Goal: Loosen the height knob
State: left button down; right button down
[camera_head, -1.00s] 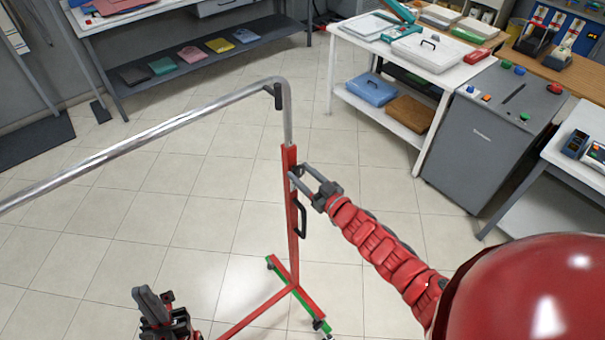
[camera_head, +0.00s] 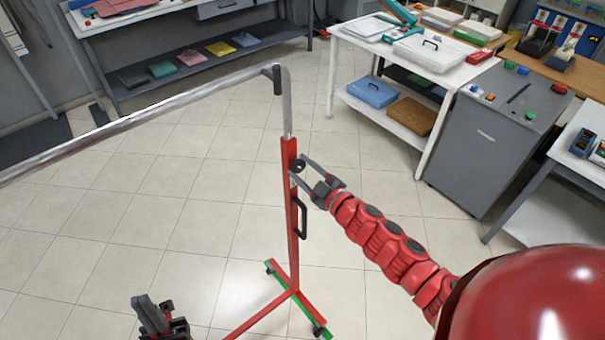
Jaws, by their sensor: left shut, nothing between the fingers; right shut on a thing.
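The garment rack has a red upright post (camera_head: 291,222) with a chrome pole (camera_head: 287,105) rising from it and a long chrome rail (camera_head: 140,115) running left. The small dark height knob (camera_head: 298,166) sits on the right side of the post near its top, partly hidden by the fingers. My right gripper (camera_head: 299,167) reaches in from the right and is shut on the knob. My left gripper (camera_head: 150,306) is at the bottom left, shut and empty, apart from the rack.
A black handle (camera_head: 302,217) is on the post below the knob. The rack's wheeled base (camera_head: 293,290) stands on the tiled floor. A white table (camera_head: 430,68) and a grey cabinet (camera_head: 490,140) stand at the right. Floor left of the post is clear.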

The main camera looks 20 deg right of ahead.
jog(key=n, duration=0.4)
jog(key=shift+a+n+b, duration=0.1)
jog(key=shift+n+b, duration=0.2)
jog(key=shift+b, duration=0.05)
jog(key=n, duration=0.5)
jog(key=shift+f, duration=0.15)
jog(key=shift+n, duration=0.3)
jog(key=shift+c, duration=1.6)
grip_release()
jog(key=shift+s+d, duration=0.3)
jog(key=shift+s, duration=0.25)
jog(key=p+v, duration=0.1)
jog(key=v, duration=1.5)
jog(key=shift+p, duration=0.4)
